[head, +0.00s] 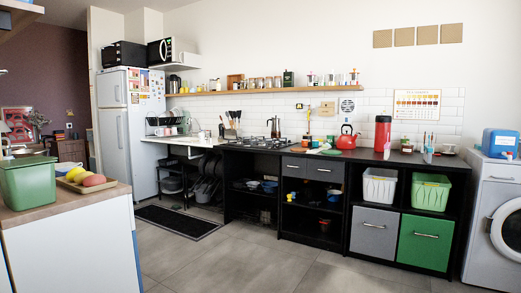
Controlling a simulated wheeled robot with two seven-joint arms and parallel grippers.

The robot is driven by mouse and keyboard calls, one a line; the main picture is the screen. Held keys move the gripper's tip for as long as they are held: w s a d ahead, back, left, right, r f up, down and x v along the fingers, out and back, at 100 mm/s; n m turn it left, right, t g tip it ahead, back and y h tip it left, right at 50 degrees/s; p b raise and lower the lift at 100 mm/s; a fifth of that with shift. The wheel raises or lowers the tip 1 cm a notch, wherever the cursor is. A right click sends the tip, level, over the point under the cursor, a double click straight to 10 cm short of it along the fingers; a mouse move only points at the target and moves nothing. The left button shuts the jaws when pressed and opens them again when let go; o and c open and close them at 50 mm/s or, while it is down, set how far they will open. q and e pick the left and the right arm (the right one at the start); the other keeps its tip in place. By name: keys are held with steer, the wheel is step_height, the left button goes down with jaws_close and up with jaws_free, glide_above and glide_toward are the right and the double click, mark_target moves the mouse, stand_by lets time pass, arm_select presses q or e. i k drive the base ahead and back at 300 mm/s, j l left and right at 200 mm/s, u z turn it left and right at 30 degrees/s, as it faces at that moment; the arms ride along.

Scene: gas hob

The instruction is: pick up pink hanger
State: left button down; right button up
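I cannot make out a pink hanger anywhere in the head view. If it is here, it is hidden or too small to tell. Neither of my grippers shows in this view. The gas hob (257,144) is set in the dark counter along the back wall, with a moka pot (274,127) standing on it.
A red kettle (346,138) and red canister (382,134) stand on the counter. Green bin (28,182) sits on the near-left worktop. The fridge (128,125) is back left, the washing machine (495,220) at right. The grey floor (250,265) is open, with a dark mat (182,221).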

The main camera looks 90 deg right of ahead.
mark_target(386, 148)
steer(key=z, duration=2.5)
steer(key=i+z, duration=0.2)
steer(key=z, duration=0.25)
steer(key=i+z, duration=0.2)
steer(key=z, duration=0.3)
steer(key=i+j+z, duration=0.15)
steer(key=z, duration=0.3)
steer(key=i+j+z, duration=0.2)
steer(key=z, duration=0.3)
steer(key=i+j, duration=0.3)
steer(key=j, duration=0.15)
steer(key=i+j, duration=0.3)
steer(key=j, duration=0.2)
steer(key=i+j, duration=0.3)
steer(key=j, duration=0.15)
steer(key=i+j, duration=0.25)
steer(key=j, duration=0.2)
steer(key=i+j, duration=0.3)
steer(key=j, duration=0.2)
